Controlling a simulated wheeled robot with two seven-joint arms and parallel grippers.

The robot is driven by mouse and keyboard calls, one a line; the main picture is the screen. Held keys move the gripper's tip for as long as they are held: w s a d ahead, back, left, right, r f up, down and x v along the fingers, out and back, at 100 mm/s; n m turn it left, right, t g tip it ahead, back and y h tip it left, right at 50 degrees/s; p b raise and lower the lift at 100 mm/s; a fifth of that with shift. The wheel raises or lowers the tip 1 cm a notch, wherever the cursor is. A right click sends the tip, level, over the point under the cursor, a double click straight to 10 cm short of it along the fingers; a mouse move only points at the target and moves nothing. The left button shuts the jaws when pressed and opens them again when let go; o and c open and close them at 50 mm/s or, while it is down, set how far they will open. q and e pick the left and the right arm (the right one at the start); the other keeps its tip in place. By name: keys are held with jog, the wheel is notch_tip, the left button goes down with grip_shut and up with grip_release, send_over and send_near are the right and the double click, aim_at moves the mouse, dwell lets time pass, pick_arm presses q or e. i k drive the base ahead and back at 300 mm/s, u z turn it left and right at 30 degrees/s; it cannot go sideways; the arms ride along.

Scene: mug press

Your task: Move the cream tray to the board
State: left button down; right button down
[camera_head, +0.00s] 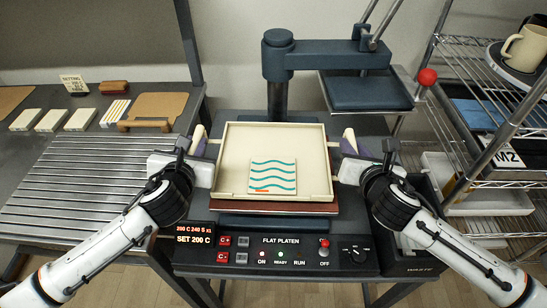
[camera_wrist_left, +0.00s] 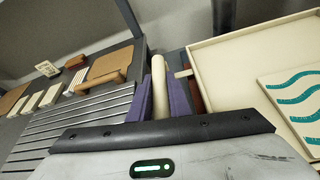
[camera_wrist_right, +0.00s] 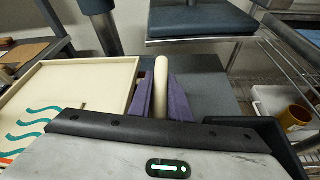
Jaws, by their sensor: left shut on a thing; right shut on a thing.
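The cream tray (camera_head: 232,150) is over the middle of the press, a white tile with teal wavy lines (camera_head: 273,172) lying in it. My left gripper (camera_head: 203,144) is at the tray's left side, its purple fingers shut on a cream bar-like handle (camera_wrist_left: 159,80). My right gripper (camera_head: 346,144) is at the right side, shut on the matching handle (camera_wrist_right: 160,80). A reddish-brown layer (camera_head: 275,208) shows under the tray's front edge; I cannot tell whether they touch. A tan board (camera_head: 160,106) lies on the left bench, a wooden bar at its front.
The press's raised upper plate (camera_head: 366,92) hangs behind and right of the tray. The control panel (camera_head: 290,257) is in front. A ribbed bench top (camera_head: 75,175) lies left, with several pale blocks (camera_head: 52,120) behind. A wire rack (camera_head: 490,60) stands right.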

aim_at(87, 183)
jog(key=u, duration=0.15)
jog(key=k, duration=0.5)
jog(key=u, duration=2.55)
jog(key=i, duration=1.7)
jog(key=z, duration=2.5)
